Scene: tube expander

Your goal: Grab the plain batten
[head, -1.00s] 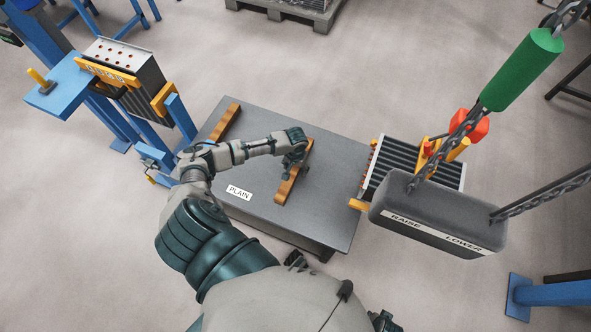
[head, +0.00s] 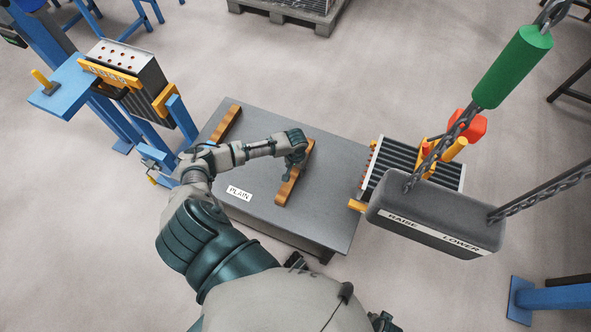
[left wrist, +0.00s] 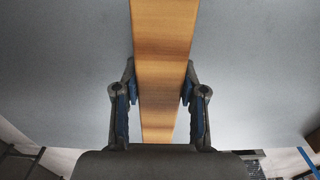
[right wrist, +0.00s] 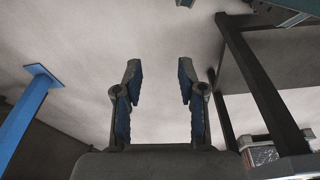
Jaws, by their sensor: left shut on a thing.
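A wooden batten (head: 283,194) lies on the grey table top, to the right of a white PLAIN label (head: 239,193). My left gripper (head: 294,162) is over its middle and hides part of it. In the left wrist view the batten (left wrist: 163,40) runs between the two fingers, with a blue pad against each side, so the gripper is shut on it. The batten appears to rest on the table. A second wooden batten (head: 227,122) lies at the table's left edge. My right gripper (right wrist: 159,80) is open and empty in the right wrist view.
The grey table (head: 325,215) has bare room right of the held batten. A finned block (head: 405,165) is beyond its right edge, with a hanging RAISE/LOWER pendant (head: 435,215) and chains in front. A blue stand (head: 75,80) with another block is at left.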

